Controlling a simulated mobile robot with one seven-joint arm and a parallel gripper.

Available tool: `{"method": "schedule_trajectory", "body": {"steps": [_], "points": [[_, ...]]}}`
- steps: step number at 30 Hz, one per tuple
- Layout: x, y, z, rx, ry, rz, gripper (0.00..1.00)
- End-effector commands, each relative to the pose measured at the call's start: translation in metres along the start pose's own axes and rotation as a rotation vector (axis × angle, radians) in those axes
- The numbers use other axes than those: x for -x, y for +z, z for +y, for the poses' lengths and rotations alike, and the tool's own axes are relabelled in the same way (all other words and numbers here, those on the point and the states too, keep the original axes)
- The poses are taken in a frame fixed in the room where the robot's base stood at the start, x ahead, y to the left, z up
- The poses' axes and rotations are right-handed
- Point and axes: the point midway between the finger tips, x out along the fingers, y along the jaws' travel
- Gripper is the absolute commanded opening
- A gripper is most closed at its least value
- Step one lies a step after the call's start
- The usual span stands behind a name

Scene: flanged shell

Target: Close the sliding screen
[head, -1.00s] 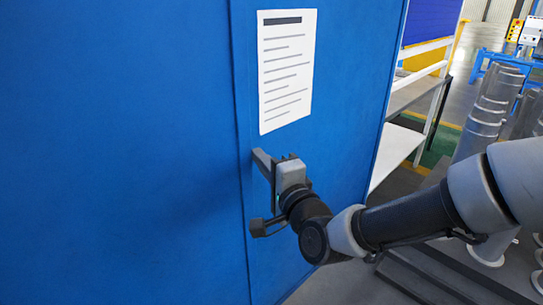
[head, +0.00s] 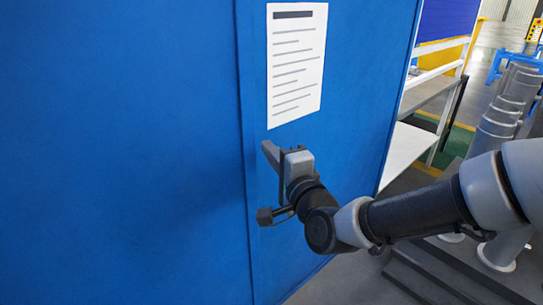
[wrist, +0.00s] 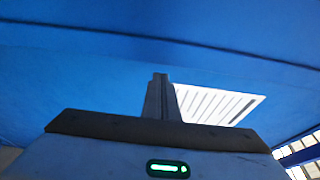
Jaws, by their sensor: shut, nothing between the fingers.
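The sliding screen appears as a large blue panel (head: 120,150) filling the left and middle of the head view. A vertical seam divides it from a narrower blue section (head: 350,100) that carries a white printed sheet; I cannot tell which section slides. My gripper (head: 268,150) is shut and empty, with its fingers pointing at the blue surface just right of the seam and below the sheet. In the wrist view the fingers (wrist: 160,88) are together against blue; contact is unclear. No handle is distinguishable.
The white sheet (head: 297,65) is above my gripper. Right of the blue panel's edge stand a white shelf frame (head: 405,145) and grey flanged cylinders (head: 500,120) on a dark stepped base (head: 455,270). Some bare floor (head: 335,285) shows at bottom centre.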

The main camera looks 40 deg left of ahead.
Motion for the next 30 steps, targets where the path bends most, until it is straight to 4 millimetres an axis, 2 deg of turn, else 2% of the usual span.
{"method": "schedule_trajectory", "body": {"steps": [2, 9, 16, 21, 27, 30], "points": [[-0.007, -0.009, 0.002, -0.003, -0.002, 0.009, 0.00], [0.046, -0.011, -0.001, 0.002, 0.001, 0.015, 0.00], [0.083, -0.012, -0.001, 0.000, 0.000, 0.016, 0.00], [0.093, -0.011, 0.000, -0.001, -0.002, 0.016, 0.00], [0.094, -0.011, 0.001, 0.001, 0.000, 0.016, 0.00], [0.092, -0.021, 0.009, 0.058, 0.044, 0.028, 0.00]]}}
